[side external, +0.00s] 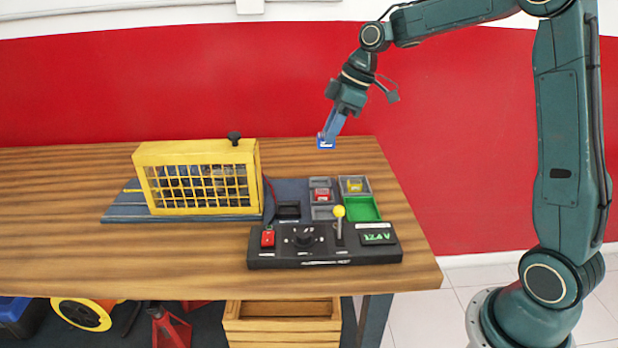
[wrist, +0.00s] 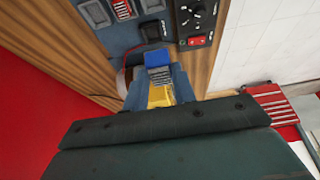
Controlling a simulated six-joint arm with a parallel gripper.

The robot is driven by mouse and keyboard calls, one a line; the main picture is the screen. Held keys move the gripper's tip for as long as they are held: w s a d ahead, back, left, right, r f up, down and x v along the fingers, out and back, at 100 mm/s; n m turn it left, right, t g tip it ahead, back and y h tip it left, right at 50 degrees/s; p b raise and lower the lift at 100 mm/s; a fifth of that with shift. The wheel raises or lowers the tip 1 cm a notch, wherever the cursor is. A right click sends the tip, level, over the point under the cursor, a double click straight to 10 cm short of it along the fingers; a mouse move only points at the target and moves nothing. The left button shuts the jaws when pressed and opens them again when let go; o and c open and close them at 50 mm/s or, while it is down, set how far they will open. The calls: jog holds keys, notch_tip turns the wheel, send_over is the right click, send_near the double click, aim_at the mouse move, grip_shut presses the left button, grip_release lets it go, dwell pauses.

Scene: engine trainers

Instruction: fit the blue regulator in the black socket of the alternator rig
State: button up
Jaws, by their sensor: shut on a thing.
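My gripper (side external: 328,138) is shut on the blue regulator (side external: 326,144), high above the back of the table in the side view. The regulator is a small blue block with a pale mark, held at the fingertips. In the wrist view the blue regulator (wrist: 156,57) shows below the black socket. The black socket (side external: 289,210) is a dark square recess on the alternator rig, just right of the yellow cage. It looks empty, and it also shows in the wrist view (wrist: 152,31). The regulator is well apart from the socket, above and to its right in the side view.
The yellow cage (side external: 195,150) with a dark knob stands left of the socket. A control panel (side external: 325,256) with an upright yellow-knobbed lever (side external: 339,213) lies in front. Right of the socket are a red part (side external: 322,194), a yellow part (side external: 354,186) and an empty green tray (side external: 363,214).

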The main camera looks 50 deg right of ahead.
jog(key=w+a+f, duration=0.2)
jog(key=w+f, duration=0.2)
jog(key=f, duration=0.2)
jog(key=w+a+f, duration=0.2)
jog(key=w+f, duration=0.2)
jog(key=f, duration=0.2)
jog(key=shift+a+f, duration=0.25)
jog(key=shift+f, duration=0.25)
jog(key=shift+f, duration=2.45)
jog(key=shift+f, duration=0.85)
dwell(1.0)
jog(key=o, duration=1.1)
jog(key=shift+o, duration=0.4)
